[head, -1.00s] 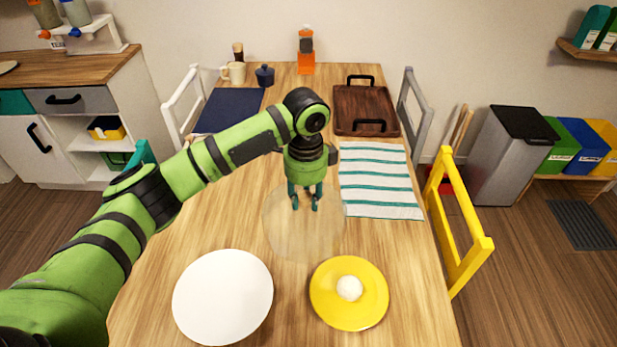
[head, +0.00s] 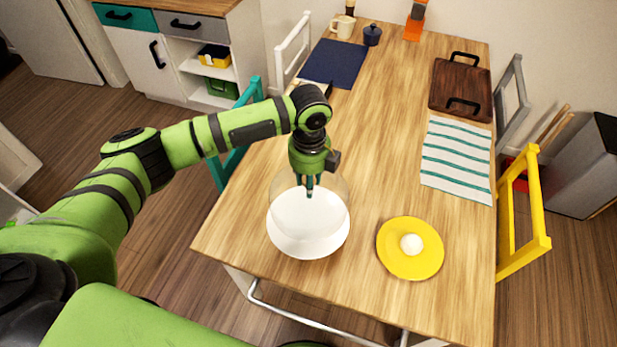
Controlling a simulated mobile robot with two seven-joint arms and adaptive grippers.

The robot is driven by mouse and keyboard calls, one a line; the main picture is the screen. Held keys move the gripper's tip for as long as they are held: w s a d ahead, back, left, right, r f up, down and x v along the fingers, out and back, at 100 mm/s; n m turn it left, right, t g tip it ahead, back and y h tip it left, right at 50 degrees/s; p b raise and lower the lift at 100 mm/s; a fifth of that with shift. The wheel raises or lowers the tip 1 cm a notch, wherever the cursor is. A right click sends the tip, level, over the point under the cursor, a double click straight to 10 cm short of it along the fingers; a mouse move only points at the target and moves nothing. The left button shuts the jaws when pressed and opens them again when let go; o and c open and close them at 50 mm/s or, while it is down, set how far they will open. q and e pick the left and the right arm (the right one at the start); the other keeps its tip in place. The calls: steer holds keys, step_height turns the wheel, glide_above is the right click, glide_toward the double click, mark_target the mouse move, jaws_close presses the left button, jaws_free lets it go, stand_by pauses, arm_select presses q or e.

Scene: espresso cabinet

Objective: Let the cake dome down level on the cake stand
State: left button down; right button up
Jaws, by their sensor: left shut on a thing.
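The clear cake dome (head: 338,187) hangs from my left gripper (head: 309,190), which is shut on its top. The white round cake stand (head: 308,246) is on the table near its front left edge. The dome overlaps the stand in the head view, set a little toward the far side of it. I cannot tell whether the dome's rim touches the stand or how level it is. The rim is faint because the dome is transparent. My right gripper is not in view.
A yellow plate (head: 398,262) with a white ball (head: 411,244) is right of the stand. A striped towel (head: 457,158), a wooden tray (head: 462,86) and a dark blue mat (head: 334,63) lie farther back. The middle of the table is clear.

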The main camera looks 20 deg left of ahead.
arm_select(q)
steer(key=shift+r, duration=0.1)
steer(key=shift+s+a+r+p, duration=0.1)
steer(key=shift+p, duration=0.45)
step_height(320, 180, down, 6)
steer(key=shift+r+b, duration=0.15)
steer(key=shift+b, duration=1.05)
steer(key=shift+n+p, duration=0.5)
steer(key=shift+n, duration=0.3)
stand_by(0.3)
steer(key=shift+f+p, duration=0.35)
steer(key=shift+f, duration=0.5)
stand_by(2.4)
steer(key=shift+c, duration=1.4)
jaws_free()
